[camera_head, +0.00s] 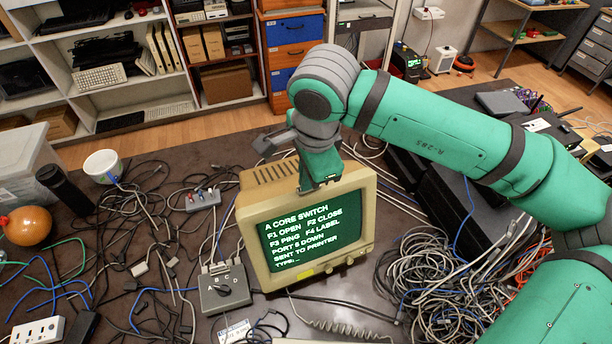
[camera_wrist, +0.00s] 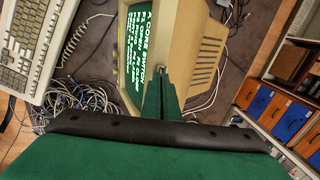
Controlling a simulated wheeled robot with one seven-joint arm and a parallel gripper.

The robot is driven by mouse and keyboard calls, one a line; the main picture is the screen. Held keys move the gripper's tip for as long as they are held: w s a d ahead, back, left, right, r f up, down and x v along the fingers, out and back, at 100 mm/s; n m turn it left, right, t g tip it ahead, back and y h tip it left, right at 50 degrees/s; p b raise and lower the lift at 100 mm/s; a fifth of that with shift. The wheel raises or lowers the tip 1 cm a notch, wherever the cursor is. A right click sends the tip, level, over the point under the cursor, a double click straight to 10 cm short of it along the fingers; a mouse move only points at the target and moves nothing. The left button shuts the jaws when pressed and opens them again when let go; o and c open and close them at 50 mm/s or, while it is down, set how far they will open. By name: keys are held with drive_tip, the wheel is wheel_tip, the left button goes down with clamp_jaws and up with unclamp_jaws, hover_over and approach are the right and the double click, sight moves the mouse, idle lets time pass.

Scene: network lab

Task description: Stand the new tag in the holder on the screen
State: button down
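The screen is a beige monitor (camera_head: 252,225) with green-lit text, standing on the dark table; its side and face also show in the wrist view (camera_wrist: 200,65). My gripper (camera_head: 318,184) points down at the monitor's top front edge, over the upper part of the screen. In the wrist view its green fingers (camera_wrist: 160,85) lie close together in front of the monitor. I cannot tell whether a thin tag is between them. A white printed tag or label (camera_head: 235,331) lies on the table at the lower front. I cannot make out a holder; my gripper may hide it.
A grey A-B-C switch box (camera_head: 224,288) stands left of the monitor. Heaped cables (camera_head: 440,275) lie to its right, with loose cables across the table. A keyboard (camera_wrist: 30,50) shows in the wrist view.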

drive_tip(key=shift+w+a+f+g+h, duration=0.15)
drive_tip(key=shift+w+g+h, duration=0.15)
drive_tip(key=shift+g, duration=0.3)
drive_tip(key=shift+w+a+r+g+h, duration=0.1)
drive_tip(key=shift+w+g+h, duration=0.1)
drive_tip(key=shift+w+g, duration=0.3)
drive_tip(key=shift+s, duration=0.2)
drive_tip(key=c, duration=2)
unclamp_jaws()
wheel_tip(320, 180, up, 11)
drive_tip(key=shift+f, duration=0.1)
